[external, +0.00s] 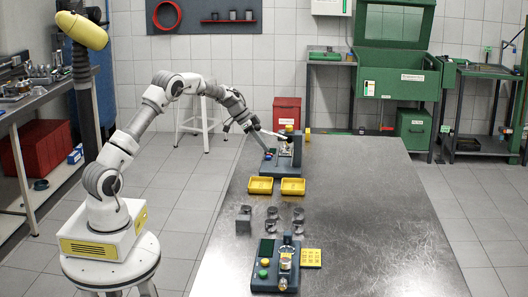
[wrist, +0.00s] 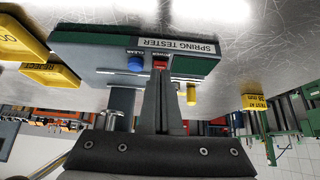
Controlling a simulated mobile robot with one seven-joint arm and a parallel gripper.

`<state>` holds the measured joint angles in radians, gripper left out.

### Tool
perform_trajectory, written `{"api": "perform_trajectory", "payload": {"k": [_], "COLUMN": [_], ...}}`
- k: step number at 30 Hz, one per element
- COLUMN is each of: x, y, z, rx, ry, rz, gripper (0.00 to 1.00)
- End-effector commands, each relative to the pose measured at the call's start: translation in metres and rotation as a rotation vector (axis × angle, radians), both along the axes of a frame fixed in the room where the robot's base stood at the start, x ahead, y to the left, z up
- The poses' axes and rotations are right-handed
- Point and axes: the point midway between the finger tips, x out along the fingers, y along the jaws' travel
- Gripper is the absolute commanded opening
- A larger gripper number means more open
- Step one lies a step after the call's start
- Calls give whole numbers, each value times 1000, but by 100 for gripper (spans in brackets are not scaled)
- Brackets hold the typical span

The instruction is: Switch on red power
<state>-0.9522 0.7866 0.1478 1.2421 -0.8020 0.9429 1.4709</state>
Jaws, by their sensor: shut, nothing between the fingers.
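The spring tester (external: 283,168) is a dark device with a green top, at the far end of the metal table. In the wrist view, which is upside down, its name label (wrist: 180,46) shows. The small red power switch (wrist: 160,63) sits beside a blue button (wrist: 137,64). My gripper (wrist: 160,78) is shut and empty, with its dark fingertips lined up with the red switch and very close to it. I cannot tell if they touch. In the external view my gripper (external: 256,127) reaches the tester from the left. The switch's on or off state is unclear.
Two yellow bins (external: 260,185) stand in front of the tester; one reads REJECT in the wrist view (wrist: 50,75). Several grey metal parts (external: 270,214) and a second device (external: 276,268) lie nearer. The table's right side (external: 370,210) is clear.

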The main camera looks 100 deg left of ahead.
Motion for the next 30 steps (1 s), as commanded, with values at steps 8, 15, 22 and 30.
{"api": "perform_trajectory", "payload": {"k": [8,15,22,30], "x": [-2,-3,-1,9], "y": [1,0,0,0], "z": [-10,-6,-6,0], "rx": [-2,-3,-3,-3], "ry": [-47,-84,-83,-83], "rz": [2,0,0,-1], "gripper": [0,0,0,0]}}
